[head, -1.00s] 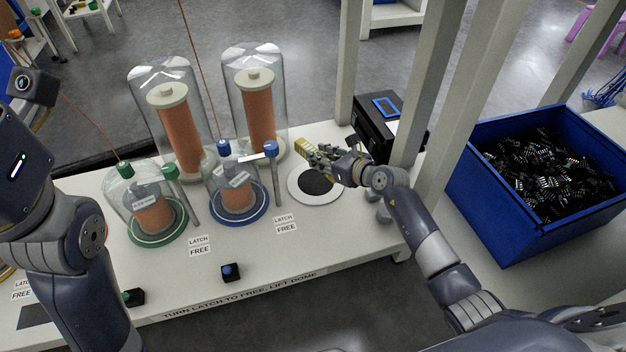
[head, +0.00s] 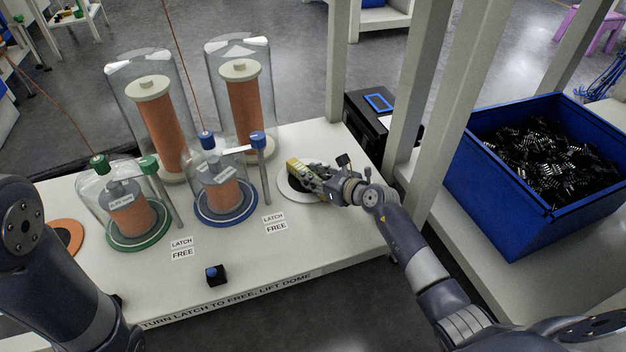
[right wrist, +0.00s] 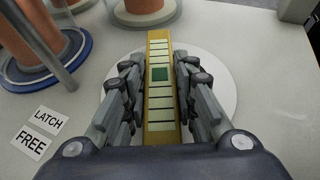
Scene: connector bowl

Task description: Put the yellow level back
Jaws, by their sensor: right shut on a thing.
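The yellow level (head: 293,165), a slim bar with pale marked segments and a green square, is in my right gripper (head: 308,173). In the right wrist view the level (right wrist: 160,98) runs lengthwise between the two sets of fingers (right wrist: 160,88), which are closed along its sides. I cannot tell whether the level touches the plate. My left gripper is out of view.
Two small domes, one on a green base (head: 112,240) and one on a blue base (head: 205,217), stand left of the plate, with latch posts beside them. Tall domes (head: 244,100) stand behind. A frame post (head: 408,100) and blue bin (head: 520,195) are right.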

